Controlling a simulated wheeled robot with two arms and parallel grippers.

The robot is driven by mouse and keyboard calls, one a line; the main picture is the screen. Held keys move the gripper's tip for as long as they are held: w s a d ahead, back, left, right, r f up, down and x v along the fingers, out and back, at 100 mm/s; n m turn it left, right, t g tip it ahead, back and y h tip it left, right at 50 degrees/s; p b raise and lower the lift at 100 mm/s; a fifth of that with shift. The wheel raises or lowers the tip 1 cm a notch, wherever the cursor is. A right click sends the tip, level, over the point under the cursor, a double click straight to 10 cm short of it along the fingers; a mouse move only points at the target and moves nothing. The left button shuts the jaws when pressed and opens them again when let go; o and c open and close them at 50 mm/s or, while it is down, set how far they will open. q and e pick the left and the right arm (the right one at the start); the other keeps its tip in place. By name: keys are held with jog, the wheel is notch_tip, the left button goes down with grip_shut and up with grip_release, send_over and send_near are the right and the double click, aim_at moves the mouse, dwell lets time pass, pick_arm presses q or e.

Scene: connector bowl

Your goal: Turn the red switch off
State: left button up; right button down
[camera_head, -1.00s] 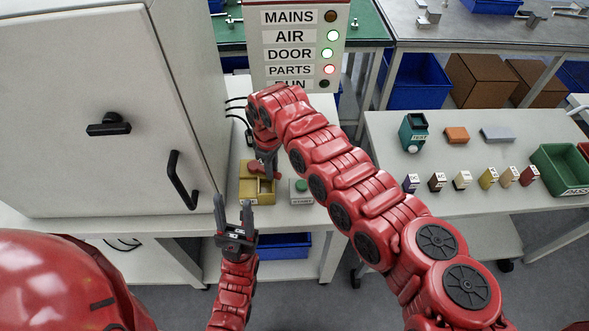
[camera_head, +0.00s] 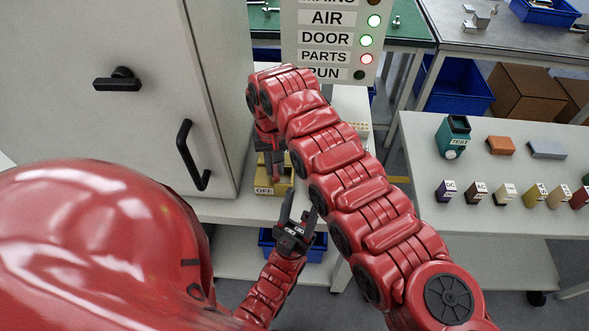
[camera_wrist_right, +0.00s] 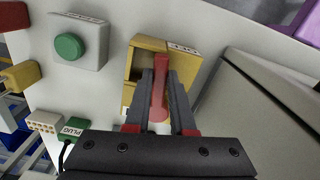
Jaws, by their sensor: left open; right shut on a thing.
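The red switch lever (camera_wrist_right: 159,88) stands on a yellow box (camera_wrist_right: 140,60) in the right wrist view. My right gripper (camera_wrist_right: 160,78) is shut on the lever, one finger on each side. In the head view the yellow box (camera_head: 264,189) sits on the white bench and shows an OFF label on its near side. My right gripper (camera_head: 274,171) is down at this box, and the lever is largely hidden there. My left gripper (camera_head: 299,204) is open and empty, just in front and to the right of the box.
A green button (camera_wrist_right: 68,46) on a grey housing is beside the yellow box. A grey cabinet (camera_head: 130,130) stands close on the left. An indicator panel (camera_head: 330,45) is behind, with AIR and DOOR green and PARTS red. A right-hand table (camera_head: 480,205) holds several small blocks.

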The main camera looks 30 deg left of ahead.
jog(key=shift+s+a+m+b, duration=0.3)
jog(key=shift+a+m+b, duration=0.15)
jog(key=shift+m, duration=0.55)
jog(key=c, duration=0.8)
grip_release()
jog(key=shift+a, duration=0.1)
jog(key=shift+o, duration=0.2)
